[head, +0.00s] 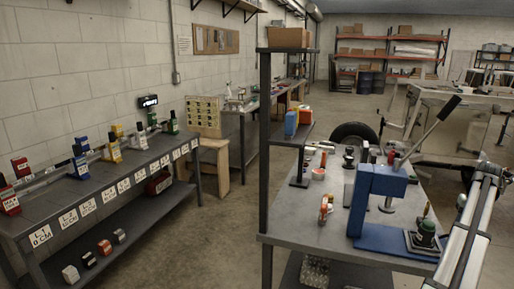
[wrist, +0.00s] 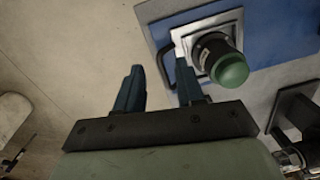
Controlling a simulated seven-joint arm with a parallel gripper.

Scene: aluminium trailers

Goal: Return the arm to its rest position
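My gripper (wrist: 160,77) shows in the wrist view with its two dark blue fingers apart and nothing between them. Floor shows through the gap. The right fingertip overlaps the edge of a pale metal plate (wrist: 200,29) in that picture; I cannot tell whether they touch. A dark cylinder with a green dome (wrist: 230,70) stands on the plate, just right of the fingers. In the head view the green-topped part (head: 425,233) is at the front right of the bench. My silver arm runs up the right edge there, and the gripper itself is not seen.
A blue lever press (head: 372,200) stands on the grey bench (head: 300,228), its lever pointing up right. Its blue base (wrist: 285,35) lies beside my gripper. A dark shelf post (head: 265,130) rises at the bench's left. Open floor (head: 205,235) separates it from the left bench.

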